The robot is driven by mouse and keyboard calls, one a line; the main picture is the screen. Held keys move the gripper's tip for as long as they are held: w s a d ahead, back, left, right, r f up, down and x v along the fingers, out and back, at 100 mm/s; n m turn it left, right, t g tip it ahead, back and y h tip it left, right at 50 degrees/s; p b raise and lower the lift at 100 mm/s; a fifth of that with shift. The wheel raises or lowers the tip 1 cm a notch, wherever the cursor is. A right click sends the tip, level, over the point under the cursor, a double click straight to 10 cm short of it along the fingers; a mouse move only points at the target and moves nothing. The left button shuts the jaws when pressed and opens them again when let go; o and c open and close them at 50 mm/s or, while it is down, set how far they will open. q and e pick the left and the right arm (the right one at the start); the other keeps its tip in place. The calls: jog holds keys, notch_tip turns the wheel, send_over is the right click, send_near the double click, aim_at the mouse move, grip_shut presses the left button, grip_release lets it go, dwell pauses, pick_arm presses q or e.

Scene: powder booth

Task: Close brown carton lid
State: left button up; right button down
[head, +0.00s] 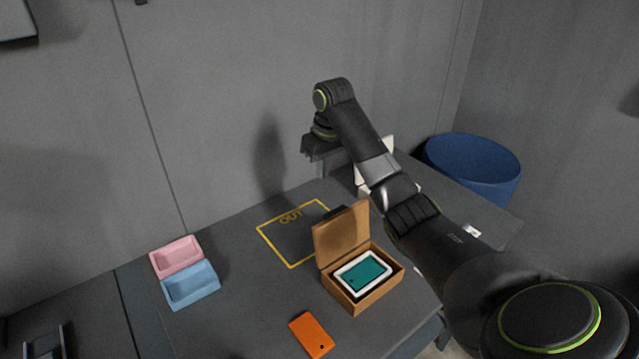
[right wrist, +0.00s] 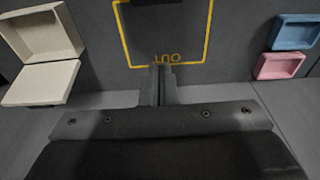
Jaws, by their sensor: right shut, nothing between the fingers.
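The brown carton (head: 380,294) stands on the dark table in the head view. Its lid (head: 341,234) is hinged up along the back-left side and stands open, roughly upright. Inside lies a white-rimmed piece with a teal face (head: 362,273). My right gripper (head: 322,172) is behind and above the carton, near the wall, clear of the lid. In the right wrist view its fingers (right wrist: 160,84) are together with nothing between them, over the table by the yellow OUT outline. The carton is not clearly visible in that view.
The yellow OUT square (head: 291,265) lies behind the carton. Pink (head: 177,271) and blue (head: 190,305) trays are at left; an orange slab (head: 311,335) is in front. An open white box (right wrist: 40,84) stands beside my right arm. A blue bin (head: 475,158) is at back right.

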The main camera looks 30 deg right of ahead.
aim_at(340, 231)
pick_arm(q)
jog(key=r+p, duration=0.1)
jog(key=s+r+p, duration=0.1)
jog(key=p, duration=0.1)
jog(key=s+r+p, duration=0.1)
jog(key=r, duration=0.1)
jog(key=shift+s, duration=0.25)
pick_arm(e)
jog(key=s+f, duration=0.3)
jog(key=f, duration=0.5)
jog(key=shift+s+f, duration=0.15)
jog(key=shift+f, duration=0.05)
jog(key=shift+d, duration=0.1)
